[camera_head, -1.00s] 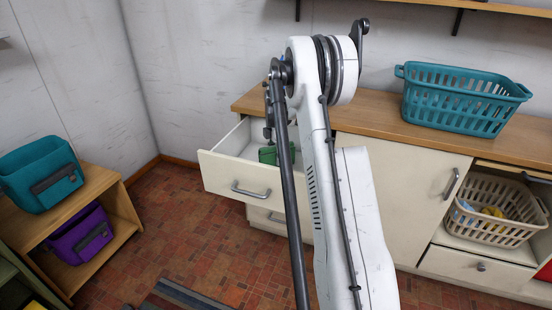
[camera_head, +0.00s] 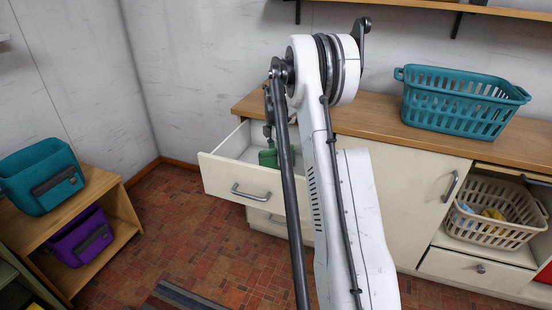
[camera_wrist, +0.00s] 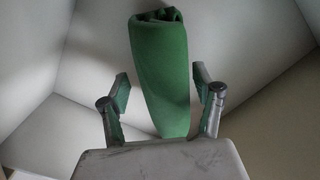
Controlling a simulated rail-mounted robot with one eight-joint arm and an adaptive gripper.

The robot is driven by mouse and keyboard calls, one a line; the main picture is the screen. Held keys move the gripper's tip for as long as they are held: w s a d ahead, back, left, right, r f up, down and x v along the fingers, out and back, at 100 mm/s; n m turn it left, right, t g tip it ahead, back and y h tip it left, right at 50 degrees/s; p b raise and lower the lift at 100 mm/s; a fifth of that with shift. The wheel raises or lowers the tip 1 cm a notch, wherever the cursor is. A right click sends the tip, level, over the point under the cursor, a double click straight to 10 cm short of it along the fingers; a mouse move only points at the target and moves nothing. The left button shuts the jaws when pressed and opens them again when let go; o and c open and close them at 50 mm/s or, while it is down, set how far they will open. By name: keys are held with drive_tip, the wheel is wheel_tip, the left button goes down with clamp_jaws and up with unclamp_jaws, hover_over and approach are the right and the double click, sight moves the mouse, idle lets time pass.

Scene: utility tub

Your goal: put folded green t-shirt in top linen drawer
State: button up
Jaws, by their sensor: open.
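The folded green t-shirt (camera_wrist: 160,70) is a rolled-looking green bundle inside the open top linen drawer. In the head view a green patch of it (camera_head: 268,158) shows in the drawer, beside my dark arm rod. The top linen drawer (camera_head: 234,180) is pulled out, with a cream front and a grey handle. In the wrist view its pale inner walls (camera_wrist: 90,60) surround the shirt. My gripper (camera_wrist: 160,92) is open, one finger on each side of the shirt's lower part, with gaps visible on both sides. In the head view my arm mostly hides the gripper.
A teal basket (camera_head: 462,103) stands on the wooden counter (camera_head: 375,115). A beige basket (camera_head: 492,225) with cloths sits in a cubby at right. Teal (camera_head: 40,175) and purple (camera_head: 82,237) bins are on a low shelf at left. Floor before the drawer is clear.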

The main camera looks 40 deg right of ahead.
wheel_tip(320, 180, up, 10)
drive_tip(key=shift+a+r+p, duration=0.1)
drive_tip(key=shift+r+p, duration=0.1)
drive_tip(key=shift+p, duration=0.9)
drive_tip(key=s+a+r+m+t, duration=0.15)
drive_tip(key=s+a+r, duration=0.3)
drive_tip(key=a, duration=0.45)
drive_tip(key=s+a+r+m+t+h, duration=0.1)
drive_tip(key=s+a+r+m, duration=0.2)
drive_tip(key=a+r, duration=0.4)
drive_tip(key=s+a+r+m+t, duration=0.1)
drive_tip(key=s+a+r+m, duration=0.3)
drive_tip(key=a, duration=0.6)
drive_tip(key=s+a+f+m+t, duration=0.2)
drive_tip(key=s+a+m, duration=0.1)
drive_tip(key=s+a, duration=0.5)
drive_tip(key=s+a+f+m+t+y, duration=0.1)
drive_tip(key=s+a+f+m, duration=0.1)
drive_tip(key=s+a, duration=0.6)
drive_tip(key=s+m, duration=0.1)
drive_tip(key=s, duration=0.3)
drive_tip(key=shift+s+t, duration=0.15)
drive_tip(key=shift+t, duration=0.2)
